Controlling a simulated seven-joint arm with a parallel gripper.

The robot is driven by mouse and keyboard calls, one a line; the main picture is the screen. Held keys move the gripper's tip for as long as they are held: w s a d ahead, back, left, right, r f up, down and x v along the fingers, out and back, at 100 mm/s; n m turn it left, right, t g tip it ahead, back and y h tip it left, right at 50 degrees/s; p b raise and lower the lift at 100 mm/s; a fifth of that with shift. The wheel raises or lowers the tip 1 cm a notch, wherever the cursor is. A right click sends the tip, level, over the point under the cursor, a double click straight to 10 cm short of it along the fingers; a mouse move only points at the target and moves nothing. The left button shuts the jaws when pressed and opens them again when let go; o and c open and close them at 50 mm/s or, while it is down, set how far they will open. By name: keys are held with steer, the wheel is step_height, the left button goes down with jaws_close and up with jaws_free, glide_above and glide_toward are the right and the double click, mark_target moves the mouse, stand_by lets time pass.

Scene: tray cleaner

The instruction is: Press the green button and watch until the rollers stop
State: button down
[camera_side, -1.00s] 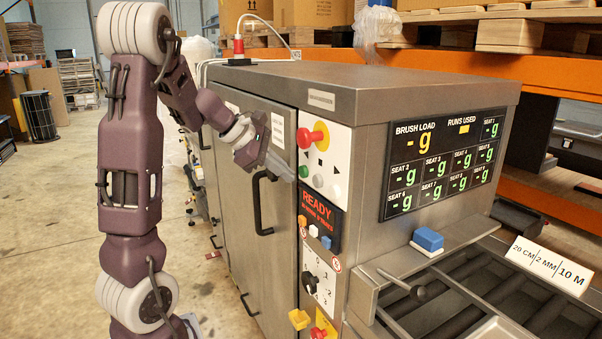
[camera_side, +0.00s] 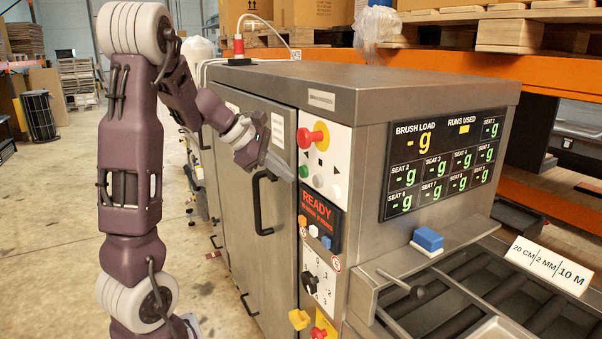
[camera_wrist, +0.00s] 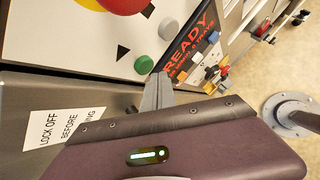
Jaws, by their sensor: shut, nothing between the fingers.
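The green button (camera_side: 304,171) is on the white control panel of the steel machine, below the red mushroom knob on its yellow disc. It also shows in the wrist view (camera_wrist: 143,65). My gripper (camera_side: 294,177) is shut and empty, its fingertips just in front of the panel's left edge, close to the green button. In the wrist view the closed fingertips (camera_wrist: 158,80) appear just below the green button; whether they touch it I cannot tell. The small display (camera_side: 320,218) reads READY in red. Dark rollers (camera_side: 490,276) lie in the bed at lower right.
A white button (camera_side: 318,180) sits right beside the green one, and the red knob (camera_side: 312,138) is above. A door handle (camera_side: 257,205) stands out below my gripper. The large display (camera_side: 445,164) shows dashes with g. A blue block (camera_side: 428,239) rests on the ledge.

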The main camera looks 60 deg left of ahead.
steer(key=shift+w, duration=0.1)
steer(key=shift+w, duration=0.35)
